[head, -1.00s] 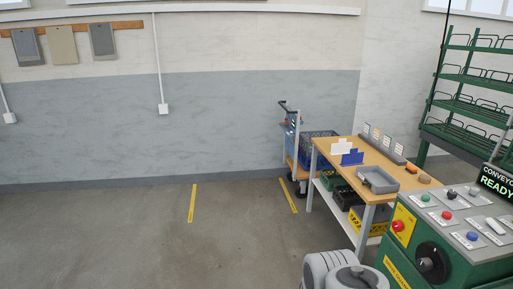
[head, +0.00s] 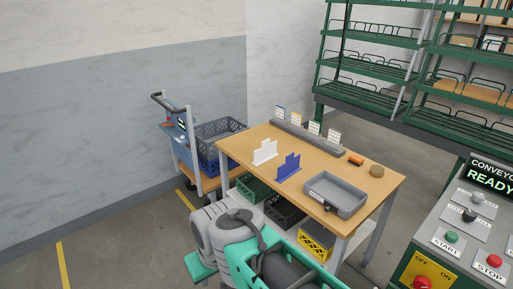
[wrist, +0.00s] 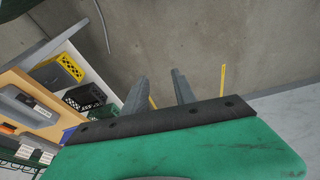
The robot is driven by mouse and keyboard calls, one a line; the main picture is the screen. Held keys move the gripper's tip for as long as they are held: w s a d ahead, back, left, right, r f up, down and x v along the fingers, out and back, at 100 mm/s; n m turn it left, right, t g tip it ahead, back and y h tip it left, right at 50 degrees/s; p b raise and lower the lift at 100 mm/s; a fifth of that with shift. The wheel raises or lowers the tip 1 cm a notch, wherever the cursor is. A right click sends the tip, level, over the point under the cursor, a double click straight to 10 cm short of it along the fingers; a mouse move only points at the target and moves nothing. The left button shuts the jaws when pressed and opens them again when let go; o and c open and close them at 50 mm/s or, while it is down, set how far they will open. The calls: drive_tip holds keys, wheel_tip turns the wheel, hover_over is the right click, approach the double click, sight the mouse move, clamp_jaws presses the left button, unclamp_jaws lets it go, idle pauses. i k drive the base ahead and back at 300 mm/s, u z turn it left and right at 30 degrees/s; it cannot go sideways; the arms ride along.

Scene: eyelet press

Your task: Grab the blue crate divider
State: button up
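The blue crate divider (head: 288,168) stands upright on the wooden table, in front of a white divider (head: 265,152) of similar shape. In the wrist view a sliver of blue (wrist: 68,134) shows at the table edge, mostly hidden by my green gripper body; it looks like the same divider. My gripper (wrist: 159,77) is open and empty, its two grey fingers apart over bare floor and away from the table. In the head view my green and grey arm is at the bottom, in front of the table; the fingers cannot be made out there.
The table (head: 350,174) also holds a grey tray (head: 336,194), a label rack (head: 308,140), an orange item (head: 356,160) and a round brown item (head: 376,171). Crates sit on its lower shelf. A trolley (head: 205,182) stands left, a control panel (head: 462,240) right. Floor at left is clear.

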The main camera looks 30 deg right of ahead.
sight(291, 166)
drive_tip(key=z, duration=0.05)
drive_tip(key=i, duration=1.65)
drive_tip(key=z, duration=0.05)
